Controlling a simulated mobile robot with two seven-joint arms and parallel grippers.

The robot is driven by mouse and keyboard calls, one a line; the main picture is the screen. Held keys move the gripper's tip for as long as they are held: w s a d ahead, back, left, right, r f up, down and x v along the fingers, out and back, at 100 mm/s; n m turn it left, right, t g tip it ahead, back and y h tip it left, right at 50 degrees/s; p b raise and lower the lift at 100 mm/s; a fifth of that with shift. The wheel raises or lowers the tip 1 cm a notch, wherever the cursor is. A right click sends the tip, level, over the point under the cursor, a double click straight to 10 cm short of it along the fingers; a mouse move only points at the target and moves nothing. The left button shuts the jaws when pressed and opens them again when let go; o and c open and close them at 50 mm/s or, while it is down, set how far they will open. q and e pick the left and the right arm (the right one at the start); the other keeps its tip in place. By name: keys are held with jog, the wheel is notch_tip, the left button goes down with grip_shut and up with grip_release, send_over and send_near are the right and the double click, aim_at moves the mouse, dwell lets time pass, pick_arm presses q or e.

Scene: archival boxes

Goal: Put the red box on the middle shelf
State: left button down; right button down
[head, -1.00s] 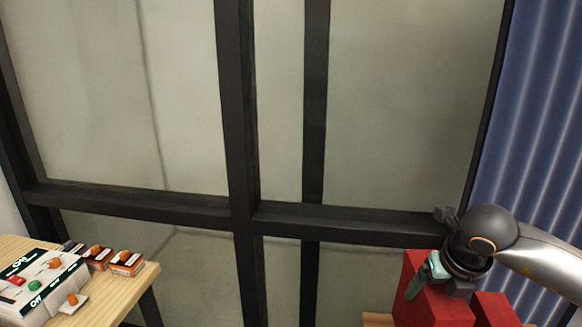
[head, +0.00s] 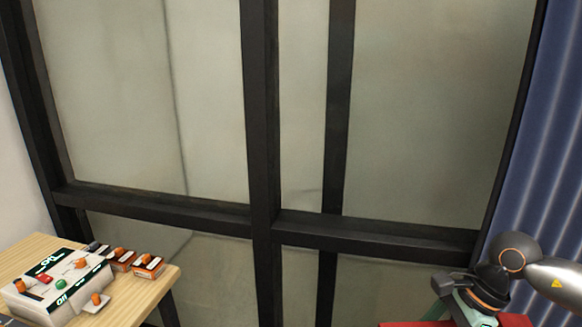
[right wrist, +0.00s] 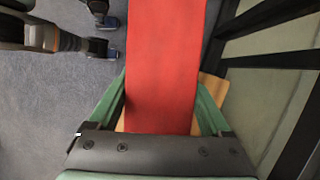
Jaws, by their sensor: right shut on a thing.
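The red box (right wrist: 163,65) fills the middle of the right wrist view as a long upright-looking red face. My right gripper (right wrist: 160,108) is shut on it, with one green finger along each side. In the head view my right gripper (head: 462,308) is at the bottom right corner, and only a thin strip of red (head: 408,324) shows at the bottom edge beside it. The rest of the box is cut off there. My left gripper is not seen in the head view. No shelf can be made out in either view.
A wooden table (head: 135,305) at the lower left holds a white device with coloured knobs (head: 62,287) and small orange-topped boxes (head: 147,264). A dark-framed glass wall (head: 262,150) stands ahead, a blue curtain (head: 560,130) at right. Light wood (right wrist: 212,88) shows behind the box.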

jog(key=n, duration=0.2)
jog(key=s+a+n+g, duration=0.1)
jog(key=n, duration=0.1)
jog(key=shift+r, duration=0.1)
jog(key=n+g, duration=0.1)
jog(key=n, duration=0.1)
jog(key=s+a+n+g+h, duration=0.1)
jog(key=n, duration=0.1)
jog(key=shift+s+p, duration=0.15)
jog(key=shift+p, duration=0.15)
jog(key=s+n+h, duration=0.1)
jog(key=n, duration=0.2)
jog(key=s+a+n+g+h, duration=0.1)
jog(key=n, duration=0.2)
jog(key=s+n+h, duration=0.1)
jog(key=n, duration=0.3)
jog(key=shift+a+r+h+p, duration=0.2)
jog(key=shift+a+h+p, duration=0.1)
jog(key=shift+a+p, duration=0.05)
jog(key=shift+g, duration=0.3)
jog(key=shift+w, duration=0.2)
